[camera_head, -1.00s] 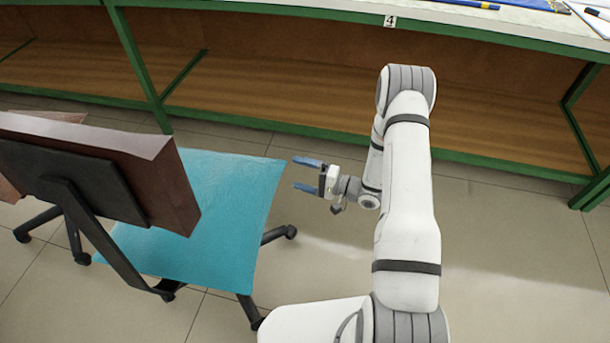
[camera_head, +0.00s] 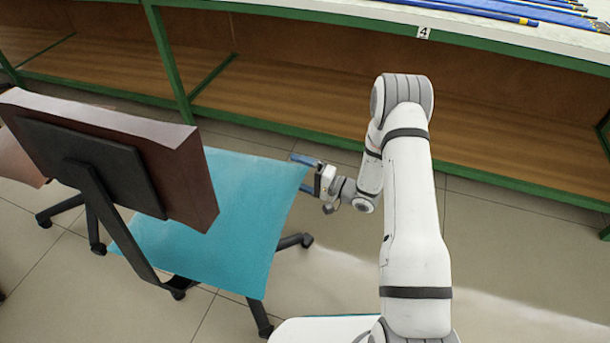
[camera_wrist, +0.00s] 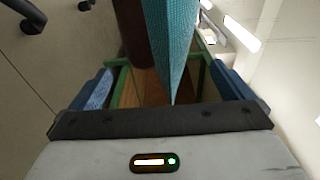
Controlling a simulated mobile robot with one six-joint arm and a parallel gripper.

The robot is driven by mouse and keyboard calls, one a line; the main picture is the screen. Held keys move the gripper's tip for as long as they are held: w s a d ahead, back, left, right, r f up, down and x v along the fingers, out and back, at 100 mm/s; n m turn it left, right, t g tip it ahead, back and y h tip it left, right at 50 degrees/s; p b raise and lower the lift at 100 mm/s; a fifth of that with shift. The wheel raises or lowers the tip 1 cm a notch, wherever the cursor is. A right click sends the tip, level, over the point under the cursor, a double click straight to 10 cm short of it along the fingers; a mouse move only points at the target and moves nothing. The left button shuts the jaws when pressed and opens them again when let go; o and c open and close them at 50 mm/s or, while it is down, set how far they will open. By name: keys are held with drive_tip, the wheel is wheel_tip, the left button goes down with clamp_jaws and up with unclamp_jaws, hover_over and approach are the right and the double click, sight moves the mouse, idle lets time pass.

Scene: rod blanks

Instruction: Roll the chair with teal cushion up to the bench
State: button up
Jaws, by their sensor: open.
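The chair with the teal cushion (camera_head: 225,215) stands at the left in the head view, its brown backrest (camera_head: 130,155) nearest me and its black wheeled base below. My gripper (camera_head: 301,173) is open at the right edge of the cushion. In the wrist view the cushion (camera_wrist: 172,40) shows edge-on between the two blue fingers of my gripper (camera_wrist: 168,92), with space on both sides. I cannot tell whether a finger touches it. The bench (camera_head: 330,32), with a green frame and a label 4, runs across the back, beyond the chair.
Under the bench is an open space with a wooden shelf (camera_head: 300,105) and green posts (camera_head: 172,65). Several blue rods (camera_head: 480,12) lie on the bench top. Part of another chair (camera_head: 18,160) shows at the far left. The tiled floor right of my arm is clear.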

drive_tip(key=shift+c, duration=0.4)
drive_tip(key=c, duration=2)
drive_tip(key=shift+d, duration=0.1)
